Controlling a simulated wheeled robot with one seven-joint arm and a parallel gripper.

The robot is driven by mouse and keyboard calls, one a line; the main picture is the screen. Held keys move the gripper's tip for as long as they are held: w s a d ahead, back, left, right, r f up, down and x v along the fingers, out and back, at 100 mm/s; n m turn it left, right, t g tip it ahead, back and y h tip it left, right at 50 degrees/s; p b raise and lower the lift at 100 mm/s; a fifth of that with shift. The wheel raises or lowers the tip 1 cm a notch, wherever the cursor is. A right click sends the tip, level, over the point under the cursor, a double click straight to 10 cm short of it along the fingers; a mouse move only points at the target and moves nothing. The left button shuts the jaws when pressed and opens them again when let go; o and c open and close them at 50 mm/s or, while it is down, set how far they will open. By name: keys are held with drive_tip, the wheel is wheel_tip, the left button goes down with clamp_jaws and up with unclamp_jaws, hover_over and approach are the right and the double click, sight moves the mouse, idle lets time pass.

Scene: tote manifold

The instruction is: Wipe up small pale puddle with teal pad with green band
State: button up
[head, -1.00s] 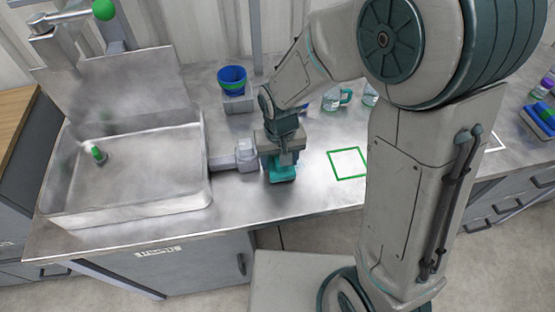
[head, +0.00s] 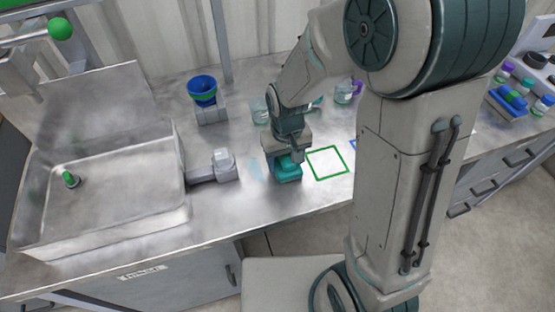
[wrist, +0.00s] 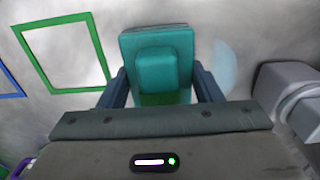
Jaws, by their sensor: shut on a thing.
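The teal pad (head: 287,174) is in my gripper (head: 285,158), low over the steel counter; I cannot tell whether it touches it. A bit of green shows at the pad's near side. The small pale puddle (head: 256,169) is a faint bluish patch on the counter, just left of the pad. In the wrist view the puddle (wrist: 223,66) lies right of the pad, apart from it.
A grey fixture (head: 222,166) stands left of the puddle, beside the sink basin (head: 110,185). A green square outline (head: 328,163) lies close right of the pad. A blue cup (head: 203,90) and clear mugs (head: 260,108) stand behind. The counter's front strip is clear.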

drive_tip(key=shift+r+p, duration=2.3)
drive_tip(key=shift+r, duration=0.75)
drive_tip(key=shift+r+p, duration=1.1)
drive_tip(key=shift+r, duration=0.45)
drive_tip(key=shift+f, duration=0.25)
drive_tip(key=f+b, duration=0.2)
drive_tip(key=w+f+b, duration=0.1)
drive_tip(key=f+b, duration=0.1)
drive_tip(key=w+f+b, duration=0.1)
drive_tip(key=f+b, duration=0.1)
drive_tip(key=f, duration=0.1)
drive_tip(key=shift+a+f, duration=0.1)
drive_tip(key=shift+a, duration=0.15)
drive_tip(key=shift+s+f+b, duration=0.1)
drive_tip(key=shift+f+b, duration=0.9)
drive_tip(key=shift+f, duration=0.05)
drive_tip(key=shift+a, duration=0.1)
